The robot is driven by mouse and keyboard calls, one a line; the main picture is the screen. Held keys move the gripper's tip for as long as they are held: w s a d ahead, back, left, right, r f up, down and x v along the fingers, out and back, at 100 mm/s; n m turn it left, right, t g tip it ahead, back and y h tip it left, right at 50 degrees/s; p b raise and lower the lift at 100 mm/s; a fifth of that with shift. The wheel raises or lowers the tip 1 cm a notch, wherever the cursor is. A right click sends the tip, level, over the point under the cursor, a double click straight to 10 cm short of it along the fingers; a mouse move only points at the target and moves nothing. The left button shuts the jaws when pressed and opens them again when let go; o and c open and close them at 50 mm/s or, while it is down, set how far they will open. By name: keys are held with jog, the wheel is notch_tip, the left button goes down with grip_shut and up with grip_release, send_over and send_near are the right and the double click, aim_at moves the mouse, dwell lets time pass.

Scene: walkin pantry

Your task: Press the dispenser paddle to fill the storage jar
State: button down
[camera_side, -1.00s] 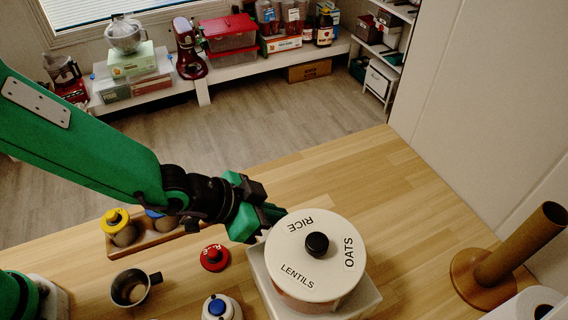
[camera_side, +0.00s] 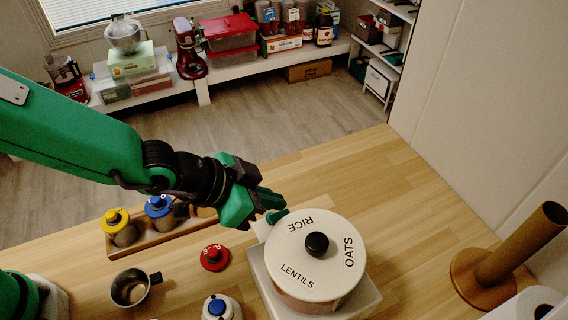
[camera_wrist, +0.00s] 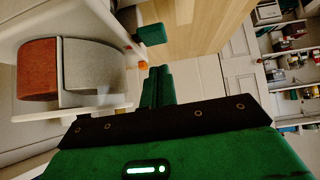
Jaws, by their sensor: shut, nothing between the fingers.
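The round dispenser (camera_side: 316,270) has a white lid marked RICE, OATS and LENTILS with a black knob. It stands on a white base (camera_side: 370,301). In the wrist view its clear body (camera_wrist: 92,72) shows reddish and pale grey contents in separate compartments. A green tab (camera_side: 277,216), seemingly a paddle, juts from its side and shows as a green block in the wrist view (camera_wrist: 151,34). My gripper (camera_side: 280,203) is shut and empty beside this tab; its fingers (camera_wrist: 158,87) point towards it, and contact cannot be told. Which container is the storage jar is unclear.
A wooden tray (camera_side: 160,238) holds a yellow-lidded jar (camera_side: 120,227) and a blue-lidded jar (camera_side: 159,208). Nearby are a red lid-like item (camera_side: 215,257), a metal cup (camera_side: 131,288) and a blue-topped white container (camera_side: 221,307). A brown upright holder (camera_side: 490,270) stands right; the counter behind the dispenser is clear.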

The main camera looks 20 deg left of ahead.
jog(key=v, duration=0.9)
jog(key=shift+d+r, duration=0.15)
jog(key=shift+r, duration=0.05)
jog(key=shift+s, duration=0.15)
jog(key=shift+d, duration=0.1)
dwell(1.1)
jog(key=n+g+y, duration=0.5)
jog(key=y, duration=0.1)
send_over(278, 218)
jog(key=f, duration=0.2)
jog(key=shift+w+d+r+n+g+y, duration=0.2)
jog(key=shift+d+n+g+y, duration=0.05)
jog(key=shift+n+g+y, duration=0.3)
jog(key=shift+f, duration=0.1)
jog(key=shift+f, duration=3.2)
